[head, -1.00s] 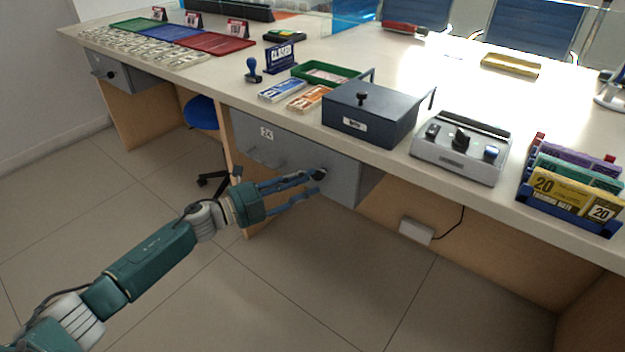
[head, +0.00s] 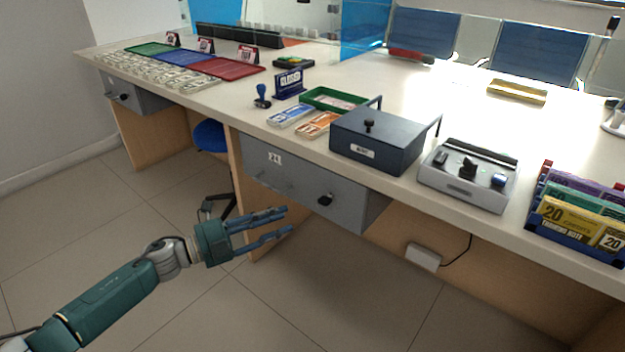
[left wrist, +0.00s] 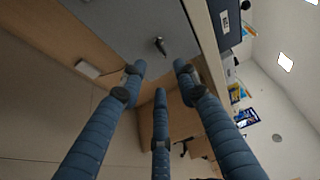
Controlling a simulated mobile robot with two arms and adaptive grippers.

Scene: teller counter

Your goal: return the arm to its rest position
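My left gripper (head: 284,222), with blue fingers on a green arm, is in front of the grey drawer (head: 293,183) under the counter. Its fingers are spread open with nothing between them. In the left wrist view the open fingers (left wrist: 158,85) point toward the drawer front, and the dark key or knob (left wrist: 160,46) on it stands clear of them. That knob (head: 325,199) also shows in the head view, to the right of the fingertips. My right gripper is not in view.
The counter (head: 400,85) carries a dark cash box (head: 378,140), a grey device (head: 468,176) and a banknote rack (head: 580,222). A blue chair (head: 210,137) stands under the counter. The floor in front (head: 330,300) is clear.

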